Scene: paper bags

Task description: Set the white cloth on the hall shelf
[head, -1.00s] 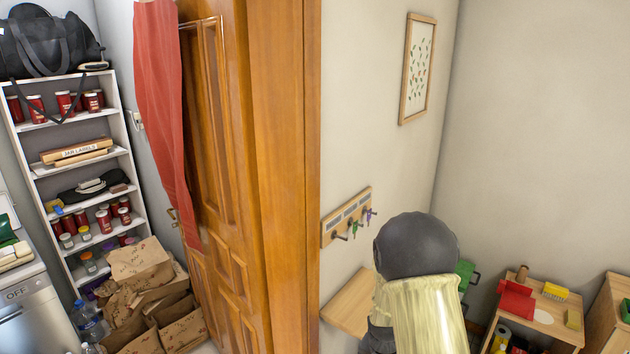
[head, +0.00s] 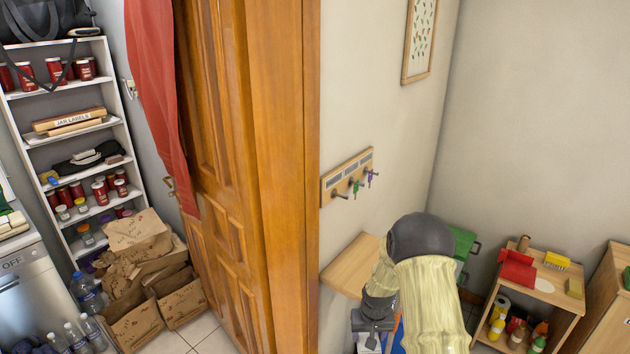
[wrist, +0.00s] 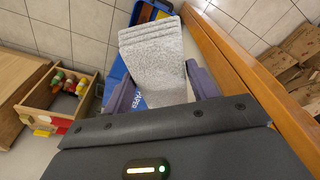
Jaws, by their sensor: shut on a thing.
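The white cloth (wrist: 155,58) is folded in layers and sits between the two fingers of my gripper (wrist: 161,90) in the wrist view. My gripper is shut on it. In the head view my gripper (head: 373,320) hangs low, in front of and below the small pale wooden hall shelf (head: 350,268). The shelf is fixed to the wall under a key rack, and the visible part of its top is bare. My arm hides its right part. I cannot clearly make out the cloth in the head view.
A key rack (head: 347,178) with hooks is above the shelf. The wooden door (head: 222,180) is close on the left. A blue container (wrist: 114,84) lies below the cloth. A low wooden cabinet (head: 548,305) stands at the right. Paper bags (head: 140,325) fill the floor left of the door.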

